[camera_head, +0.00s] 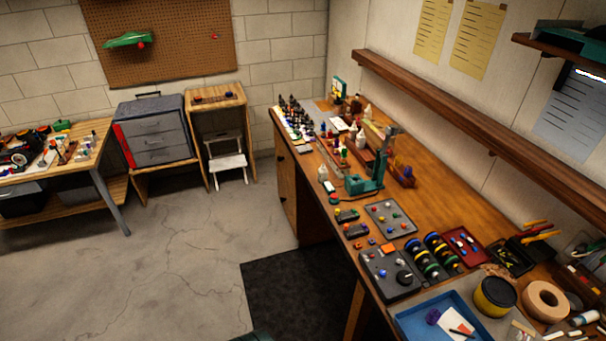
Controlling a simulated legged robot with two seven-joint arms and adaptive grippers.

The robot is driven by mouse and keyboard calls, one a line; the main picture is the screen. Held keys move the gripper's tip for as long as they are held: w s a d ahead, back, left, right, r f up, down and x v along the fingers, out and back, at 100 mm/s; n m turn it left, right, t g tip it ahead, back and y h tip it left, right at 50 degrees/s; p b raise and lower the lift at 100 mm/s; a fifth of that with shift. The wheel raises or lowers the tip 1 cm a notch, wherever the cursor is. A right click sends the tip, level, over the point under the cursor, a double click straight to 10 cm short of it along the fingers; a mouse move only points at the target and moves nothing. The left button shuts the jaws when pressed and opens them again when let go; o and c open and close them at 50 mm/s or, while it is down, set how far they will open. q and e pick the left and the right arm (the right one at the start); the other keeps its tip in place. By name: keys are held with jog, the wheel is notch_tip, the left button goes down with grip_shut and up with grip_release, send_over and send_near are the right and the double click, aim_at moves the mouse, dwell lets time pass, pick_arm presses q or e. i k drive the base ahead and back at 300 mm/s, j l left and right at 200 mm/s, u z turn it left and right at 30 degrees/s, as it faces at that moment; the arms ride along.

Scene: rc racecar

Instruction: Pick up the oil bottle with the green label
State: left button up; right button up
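Several small bottles stand on the long wooden workbench (440,210). A white bottle (322,173) stands near its front edge, left of a green tool stand (370,182). Another white bottle (360,138) stands farther back, among small items. A small bottle-like item with green on it (344,156) stands between them. At this size I cannot tell which one is the oil bottle with the green label. Neither of my grippers is in view.
A dark mat (295,295) lies on the floor before the workbench. A blue tray (437,318), a yellow tin (494,295) and a tape roll (546,300) crowd its near end. A wall shelf (470,130) runs above. The concrete floor (150,270) at left is clear.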

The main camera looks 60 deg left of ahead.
aim_at(323, 172)
jog(key=u, duration=1.85)
jog(key=z, duration=0.65)
jog(key=i+j+z, duration=0.15)
jog(key=j+z, duration=0.25)
jog(key=i+j+z, duration=0.1)
jog(key=z, duration=0.35)
jog(key=j+z, duration=0.85)
jog(key=k+j+z, duration=0.1)
jog(key=j+z, duration=0.3)
jog(key=l, duration=0.1)
